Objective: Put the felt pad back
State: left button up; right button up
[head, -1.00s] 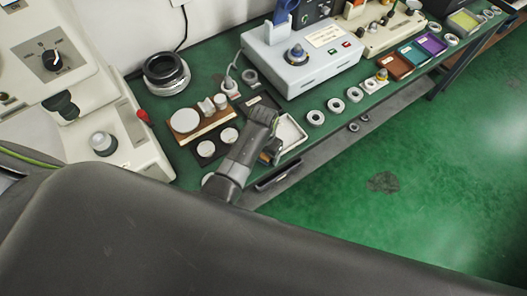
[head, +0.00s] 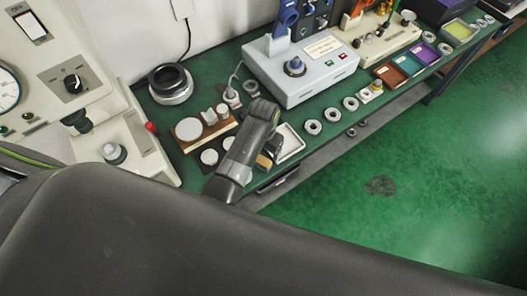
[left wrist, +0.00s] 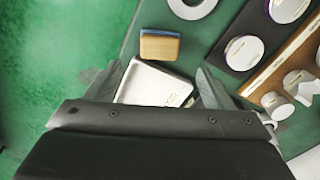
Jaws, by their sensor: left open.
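A small wooden block with a blue layer along one long side, which may be the felt pad (left wrist: 160,45), lies on the green bench top in the left wrist view. In the head view it shows as a tan patch (head: 263,161) partly hidden by my arm. A white shallow tray (left wrist: 152,88) lies beside it, nearer my gripper. My left gripper (left wrist: 158,70) is open, its fingers spread on either side of the tray, with nothing held. In the head view the left gripper (head: 270,146) is mostly covered by its own wrist. My right gripper is not in view.
A wooden stand (head: 187,129) with white round parts and a dark plate (head: 208,157) with white discs stand left of my arm. Bearing rings (head: 312,127) line the bench's front edge. A grey-blue control box (head: 300,75) stands behind.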

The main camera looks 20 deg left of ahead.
pick_arm(q)
jog(key=shift+r, duration=1.95)
